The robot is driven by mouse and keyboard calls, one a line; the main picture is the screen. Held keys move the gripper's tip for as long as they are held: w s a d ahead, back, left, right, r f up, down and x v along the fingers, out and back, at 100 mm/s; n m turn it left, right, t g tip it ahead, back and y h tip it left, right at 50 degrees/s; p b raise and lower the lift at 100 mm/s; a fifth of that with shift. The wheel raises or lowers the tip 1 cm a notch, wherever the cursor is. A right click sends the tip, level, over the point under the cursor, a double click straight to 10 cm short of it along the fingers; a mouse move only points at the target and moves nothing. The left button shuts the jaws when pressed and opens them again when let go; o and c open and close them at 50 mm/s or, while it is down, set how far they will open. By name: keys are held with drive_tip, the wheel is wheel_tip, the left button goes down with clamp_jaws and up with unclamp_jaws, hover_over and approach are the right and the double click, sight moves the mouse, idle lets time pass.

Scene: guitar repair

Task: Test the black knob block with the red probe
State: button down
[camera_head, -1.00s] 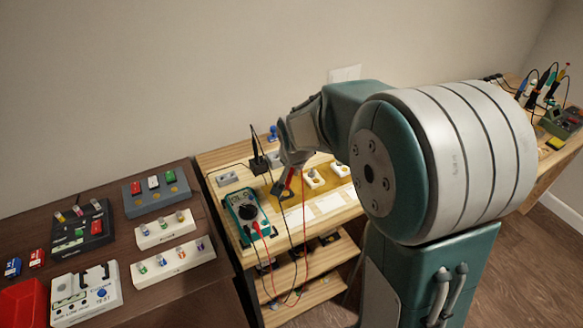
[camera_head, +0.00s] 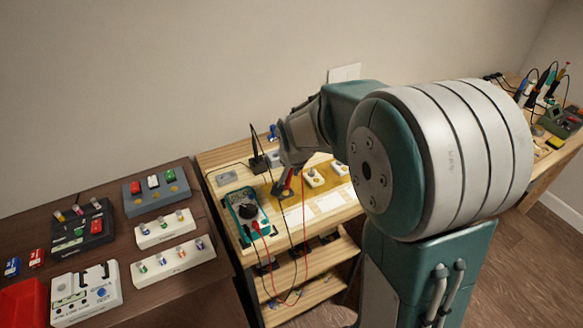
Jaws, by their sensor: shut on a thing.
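The red probe (camera_head: 288,180) is held upright but tilted in my gripper (camera_head: 291,166), with its cable hanging down in front of the wooden bench. My gripper is shut on it. The probe's lower end is at a black block (camera_head: 278,189) on the yellow mat; I cannot tell whether the tip touches it. The block is partly hidden by the probe and gripper. The teal multimeter (camera_head: 246,210) lies on the bench to the left of the probe, with a red and a black lead. A black probe (camera_head: 257,147) stands upright behind the mat.
White knob blocks (camera_head: 314,178) sit right of the probe on the yellow mat (camera_head: 325,171). The dark table (camera_head: 190,286) at left carries several component blocks. My arm hides the bench's right part.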

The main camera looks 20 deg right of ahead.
drive_tip(key=shift+f, duration=0.35)
idle(2.1)
drive_tip(key=shift+r, duration=3.05)
